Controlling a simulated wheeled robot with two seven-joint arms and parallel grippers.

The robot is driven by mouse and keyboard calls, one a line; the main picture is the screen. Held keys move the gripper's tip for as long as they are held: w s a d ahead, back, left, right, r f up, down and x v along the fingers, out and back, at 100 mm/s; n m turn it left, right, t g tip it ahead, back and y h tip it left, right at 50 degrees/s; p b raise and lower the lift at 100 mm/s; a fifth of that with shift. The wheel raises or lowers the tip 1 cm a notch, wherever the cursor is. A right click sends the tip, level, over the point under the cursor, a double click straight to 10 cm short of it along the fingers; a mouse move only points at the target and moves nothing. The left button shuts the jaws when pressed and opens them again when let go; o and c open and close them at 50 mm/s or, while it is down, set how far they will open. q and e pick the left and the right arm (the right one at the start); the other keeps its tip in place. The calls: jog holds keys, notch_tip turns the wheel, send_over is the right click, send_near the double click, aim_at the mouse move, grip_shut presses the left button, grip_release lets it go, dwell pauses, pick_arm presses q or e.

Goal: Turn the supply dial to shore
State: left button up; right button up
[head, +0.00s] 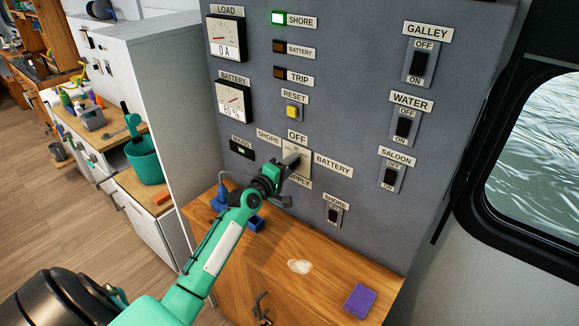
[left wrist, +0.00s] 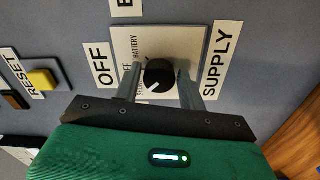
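The supply dial (left wrist: 159,74) is a round black knob with a white mark, on a pale plate (head: 306,151) of the grey panel. In the left wrist view the mark points to the lower left, at small plate lettering partly hidden there. The OFF label (head: 297,137), SHORE label (head: 268,138) and BATTERY label (head: 333,165) surround the plate. My left gripper (left wrist: 158,82) is at the dial, one finger on each side of the knob. A gap shows by the left finger; contact at the right one is unclear. My right gripper is out of view.
The green lamp (head: 279,18) beside the upper SHORE label is lit. A yellow reset button (head: 292,112) is above the dial, and a lower shore switch (head: 334,215) is to its right below. A purple block (head: 360,301) lies on the wooden counter (head: 330,270).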

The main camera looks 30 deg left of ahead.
pick_arm(q)
jog(key=shift+o, duration=1.1)
jog(key=shift+s+f, duration=0.1)
jog(key=shift+s, duration=0.45)
jog(key=s+a+b, duration=0.1)
jog(key=s+b, duration=0.3)
jog(key=s, duration=0.8)
jog(key=shift+s+b, duration=0.3)
jog(key=shift+s, duration=0.05)
